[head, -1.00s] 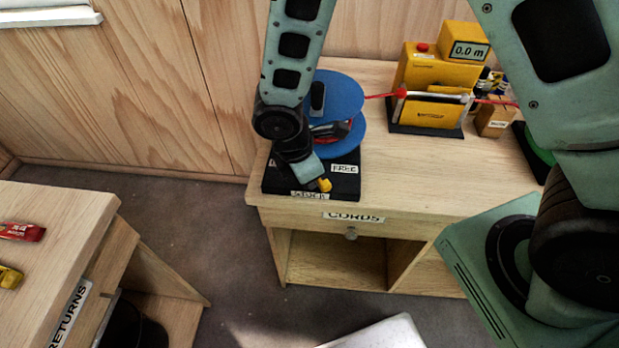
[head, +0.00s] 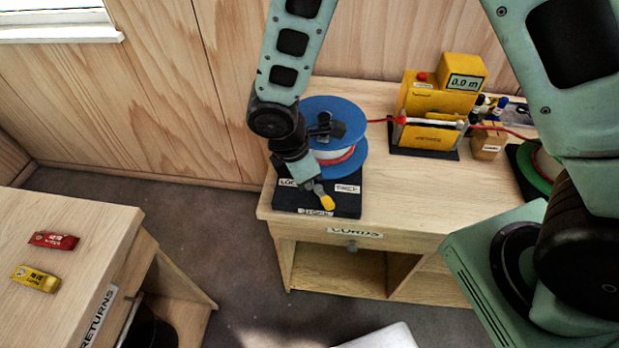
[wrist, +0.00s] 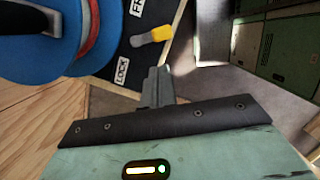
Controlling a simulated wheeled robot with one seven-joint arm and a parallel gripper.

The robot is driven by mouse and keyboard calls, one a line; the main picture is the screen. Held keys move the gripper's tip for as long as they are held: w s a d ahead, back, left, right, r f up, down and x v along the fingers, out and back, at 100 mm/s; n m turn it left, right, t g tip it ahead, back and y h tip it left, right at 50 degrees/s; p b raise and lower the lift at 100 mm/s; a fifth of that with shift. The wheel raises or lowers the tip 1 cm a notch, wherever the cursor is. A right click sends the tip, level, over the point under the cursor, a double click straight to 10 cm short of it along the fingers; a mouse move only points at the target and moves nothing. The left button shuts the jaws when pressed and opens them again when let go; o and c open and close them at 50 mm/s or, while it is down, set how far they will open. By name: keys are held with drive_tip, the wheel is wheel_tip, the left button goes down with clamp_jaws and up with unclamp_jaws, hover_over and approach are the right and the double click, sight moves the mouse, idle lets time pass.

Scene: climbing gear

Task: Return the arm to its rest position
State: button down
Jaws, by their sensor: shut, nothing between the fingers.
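My gripper (head: 312,184) hangs low at the front of the cord stand, its fingers together and empty. In the wrist view the closed grey fingers (wrist: 157,86) show with bare space between them and the yellow-tipped lever (wrist: 155,36). In the head view the lever's yellow tip (head: 327,202) shows just below my gripper, over the black base (head: 347,204). The lever points between the LOCK label (wrist: 122,72) and the FREE label (wrist: 137,12). The blue spool (head: 345,112) stands right behind my wrist, which hides part of it.
The desk (head: 400,190) carries a yellow meter (head: 437,110) with a red cord through it and a green spool (head: 545,165) at right. The returns table (head: 90,225) at left holds a red packet (head: 54,240) and a yellow packet (head: 35,279). Floor lies between them.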

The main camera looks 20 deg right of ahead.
drive_tip(key=shift+a+r, duration=0.15)
drive_tip(key=shift+r, duration=0.4)
